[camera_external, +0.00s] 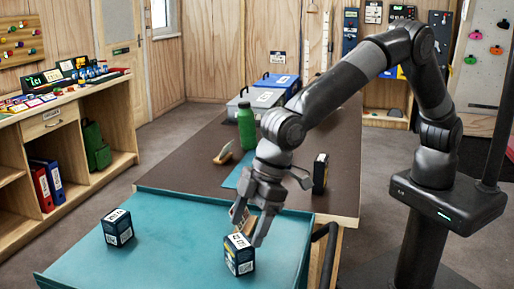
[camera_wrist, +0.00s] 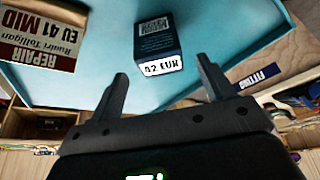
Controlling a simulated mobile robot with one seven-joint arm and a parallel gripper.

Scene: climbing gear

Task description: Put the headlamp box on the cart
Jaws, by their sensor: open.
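The teal-topped cart (camera_external: 170,213) stands at the front. A dark blue box with a white label (camera_external: 239,262) sits on it below my gripper (camera_external: 249,234). Another small dark box (camera_external: 118,229) stands apart on the cart's left side. I cannot read which is the headlamp box. My gripper is open and empty, its fingers pointing down close above the nearer box. In the wrist view, a dark box with a "42 EUR" label (camera_wrist: 160,45) shows ahead, between and beyond the open fingertips (camera_wrist: 164,80). Whether the fingers touch it is unclear.
A brown and cream "REPAIR" package (camera_wrist: 42,42) is left in the wrist view. The brown table (camera_external: 195,150) behind the cart holds a green bottle (camera_external: 246,128), a black upright box (camera_external: 320,174) and lidded bins (camera_external: 255,103). The cart's middle is clear.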

